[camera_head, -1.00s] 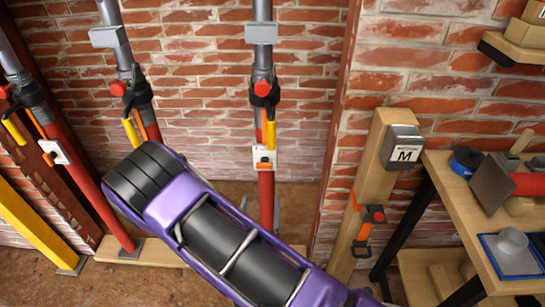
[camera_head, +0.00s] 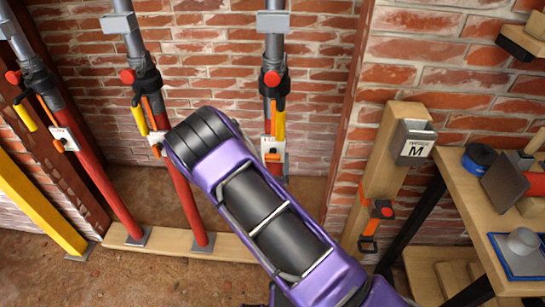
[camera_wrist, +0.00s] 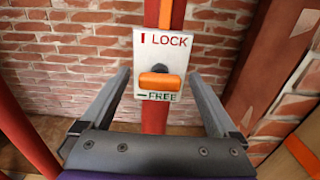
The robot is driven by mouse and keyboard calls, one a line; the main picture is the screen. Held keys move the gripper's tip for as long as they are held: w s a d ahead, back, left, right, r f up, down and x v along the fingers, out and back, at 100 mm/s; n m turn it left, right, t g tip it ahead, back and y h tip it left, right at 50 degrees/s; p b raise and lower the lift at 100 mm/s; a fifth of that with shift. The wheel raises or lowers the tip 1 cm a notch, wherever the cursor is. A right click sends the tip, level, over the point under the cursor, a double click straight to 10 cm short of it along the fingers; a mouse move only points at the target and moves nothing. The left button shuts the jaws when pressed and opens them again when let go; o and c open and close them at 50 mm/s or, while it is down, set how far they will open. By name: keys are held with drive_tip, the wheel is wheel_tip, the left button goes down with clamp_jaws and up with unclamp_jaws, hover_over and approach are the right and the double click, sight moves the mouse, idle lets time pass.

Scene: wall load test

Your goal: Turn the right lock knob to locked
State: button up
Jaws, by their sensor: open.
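The right lock's white plate (camera_wrist: 182,48) is on a red prop tube in the wrist view, with "I LOCK" at its top and "FREE" with a horizontal mark at its bottom. Its orange knob (camera_wrist: 161,86) lies with its bar horizontal, in line with the FREE mark. My gripper (camera_wrist: 160,75) is open, with one finger to each side of the knob and neither visibly touching it. In the head view the right plate (camera_head: 272,143) shows just past my purple arm, which hides the tube below it.
The middle plate (camera_head: 157,143) and left plate (camera_head: 62,138) are on red props to the left. A wooden post (camera_head: 392,150) with an orange strap and a workbench (camera_head: 465,225) stand to the right. A brick wall (camera_head: 210,70) is behind the props.

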drive_tip(key=shift+w, duration=0.8)
drive_tip(key=c, duration=1.4)
